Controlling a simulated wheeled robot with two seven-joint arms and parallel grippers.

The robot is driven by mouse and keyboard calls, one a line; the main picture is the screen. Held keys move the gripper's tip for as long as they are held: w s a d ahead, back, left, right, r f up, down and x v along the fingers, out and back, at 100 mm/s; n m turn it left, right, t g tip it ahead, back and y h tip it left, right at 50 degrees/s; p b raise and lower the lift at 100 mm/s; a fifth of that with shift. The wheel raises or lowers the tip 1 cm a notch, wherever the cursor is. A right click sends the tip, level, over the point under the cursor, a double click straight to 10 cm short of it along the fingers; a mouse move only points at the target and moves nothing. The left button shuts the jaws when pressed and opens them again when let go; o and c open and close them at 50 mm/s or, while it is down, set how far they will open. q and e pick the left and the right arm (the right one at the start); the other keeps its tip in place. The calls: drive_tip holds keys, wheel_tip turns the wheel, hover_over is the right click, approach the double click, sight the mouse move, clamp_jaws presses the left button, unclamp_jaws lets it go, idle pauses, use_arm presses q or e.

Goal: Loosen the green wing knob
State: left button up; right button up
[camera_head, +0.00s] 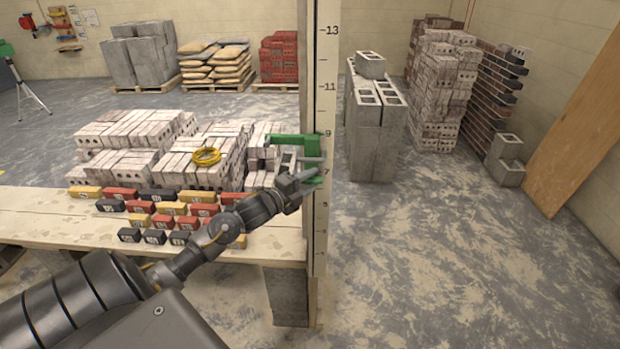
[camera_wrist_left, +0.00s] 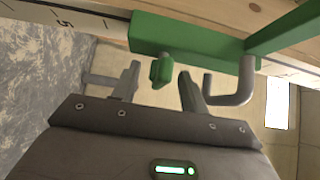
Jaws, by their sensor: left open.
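The green wing knob (camera_wrist_left: 161,70) shows in the left wrist view below the green bracket (camera_wrist_left: 180,35) clamped on a marked pole (camera_head: 322,100). My left gripper (camera_wrist_left: 160,76) is open, with one fingertip on each side of the knob. Gaps show between the knob and both fingers, and nothing is held. In the head view my left gripper (camera_head: 307,172) is at the green bracket (camera_head: 292,140), beside the pole. The knob cannot be made out there behind the gripper. My right gripper is in neither view.
A grey bent hook (camera_wrist_left: 240,85) hangs close to the right finger in the wrist view.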

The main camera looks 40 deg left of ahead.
use_arm(q)
drive_tip(key=shift+w, duration=0.25)
clamp_jaws()
drive_tip(key=shift+f+n+t+b, duration=0.3)
drive_tip(key=shift+n+t+b, duration=0.1)
drive_tip(key=shift+b, duration=0.6)
drive_tip(key=n+t+y+b, duration=0.2)
drive_tip(key=n+b, duration=0.2)
drive_tip(key=n+t+y+b, duration=0.2)
drive_tip(key=n+b, duration=0.2)
drive_tip(key=n+t+y+b, duration=0.2)
drive_tip(key=n+b, duration=0.2)
drive_tip(key=shift+d+f+y, duration=0.1)
drive_tip(key=shift+y, duration=0.2)
drive_tip(key=n+y+b, duration=0.3)
drive_tip(key=n+y, duration=0.4)
drive_tip(key=n, duration=0.1)
drive_tip(key=shift+n+g+y+b, duration=0.3)
drive_tip(key=shift+y+b, duration=0.1)
drive_tip(key=shift+r+n+g+y+b, duration=0.2)
drive_tip(key=shift+n+g+y+b, duration=0.7)
drive_tip(key=shift+n+y, duration=1.4)
drive_tip(key=shift+n+g, duration=0.5)
drive_tip(key=shift+n, duration=0.2)
